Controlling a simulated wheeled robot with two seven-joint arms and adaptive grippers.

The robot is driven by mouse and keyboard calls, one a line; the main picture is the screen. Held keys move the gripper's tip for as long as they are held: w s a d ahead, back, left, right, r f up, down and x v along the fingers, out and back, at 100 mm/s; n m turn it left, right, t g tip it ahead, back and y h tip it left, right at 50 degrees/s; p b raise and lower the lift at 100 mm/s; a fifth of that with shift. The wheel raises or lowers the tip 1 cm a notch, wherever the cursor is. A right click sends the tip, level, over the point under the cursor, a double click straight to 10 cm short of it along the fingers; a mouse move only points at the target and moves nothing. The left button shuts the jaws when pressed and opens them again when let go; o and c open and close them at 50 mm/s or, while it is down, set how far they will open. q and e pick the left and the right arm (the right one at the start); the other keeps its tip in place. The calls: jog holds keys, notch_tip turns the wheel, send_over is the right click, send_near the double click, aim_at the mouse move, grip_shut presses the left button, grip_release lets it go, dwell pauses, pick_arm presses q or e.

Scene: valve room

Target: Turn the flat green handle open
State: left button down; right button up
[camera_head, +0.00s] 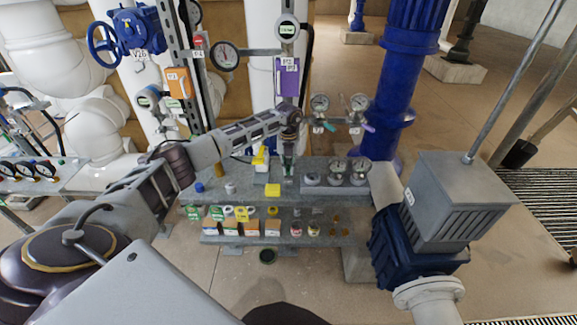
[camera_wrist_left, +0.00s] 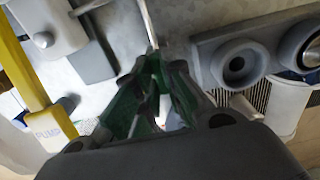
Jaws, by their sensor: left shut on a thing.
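My left gripper (camera_head: 288,165) points down at the back of the grey bench, right of a yellow-handled part. In the left wrist view, its dark fingers (camera_wrist_left: 155,70) are close together, with green surfaces between and beside them. The green handle (camera_wrist_left: 182,96) appears to be held there, mostly hidden by the fingers. I cannot tell its angle. My right gripper is not in view.
A yellow bar marked PUMP (camera_wrist_left: 35,100) lies left of the fingers. Round sockets (camera_wrist_left: 238,64) are on the right. A blue pipe (camera_head: 402,80) stands behind.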

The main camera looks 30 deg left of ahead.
aim_at(288, 167)
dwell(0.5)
pick_arm(q)
jog(key=c, duration=1.5)
grip_release()
jog(key=shift+r, duration=0.1)
jog(key=shift+r, duration=5.95)
